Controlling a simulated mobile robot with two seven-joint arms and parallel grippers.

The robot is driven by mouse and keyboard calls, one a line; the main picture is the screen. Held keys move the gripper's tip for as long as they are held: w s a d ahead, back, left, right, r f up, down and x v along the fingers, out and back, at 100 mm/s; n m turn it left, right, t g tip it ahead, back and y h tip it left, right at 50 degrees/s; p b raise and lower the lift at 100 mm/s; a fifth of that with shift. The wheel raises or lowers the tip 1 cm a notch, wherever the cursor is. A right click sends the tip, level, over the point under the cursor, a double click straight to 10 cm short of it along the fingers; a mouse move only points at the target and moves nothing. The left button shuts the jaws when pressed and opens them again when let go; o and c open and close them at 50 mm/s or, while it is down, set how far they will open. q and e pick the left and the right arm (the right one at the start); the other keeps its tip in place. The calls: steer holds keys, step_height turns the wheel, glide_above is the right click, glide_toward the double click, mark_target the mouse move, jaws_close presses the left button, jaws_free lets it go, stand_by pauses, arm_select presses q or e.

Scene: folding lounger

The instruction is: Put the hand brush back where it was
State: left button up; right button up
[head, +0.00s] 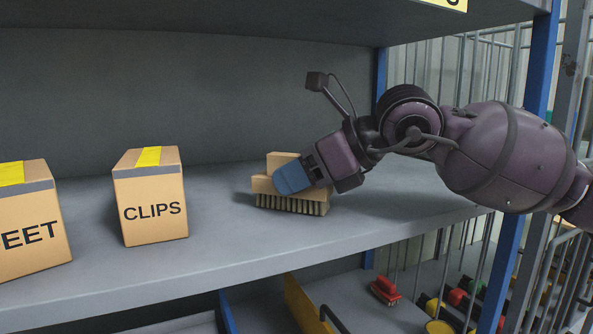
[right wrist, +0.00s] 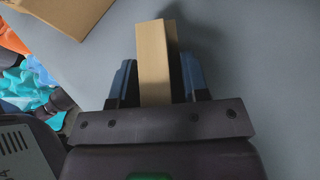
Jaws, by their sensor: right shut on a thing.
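The hand brush (head: 291,203) has a tan wooden body and dark bristles pointing down. It is at the middle of the grey shelf, right of the CLIPS box. My right gripper (head: 300,178) has blue fingertips and is shut on the brush; the near finger hides part of its body. In the right wrist view the tan brush (right wrist: 155,55) stands between the two fingers of my right gripper (right wrist: 159,80). The bristles are at or just above the shelf surface; I cannot tell whether they touch. My left gripper is not in view.
The CLIPS box (head: 150,197) and a box reading "EET" (head: 32,220) stand left on the shelf (head: 225,245). A blue post (head: 515,215) and wire bars are at right. The upper shelf (head: 200,18) hangs overhead. A red object (head: 385,290) lies lower down. Shelf between CLIPS and brush is clear.

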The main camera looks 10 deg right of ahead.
steer(key=shift+f, duration=0.15)
steer(key=o, duration=1.2)
steer(key=shift+r, duration=0.25)
steer(key=b+v, duration=0.1)
steer(key=v, duration=1.1)
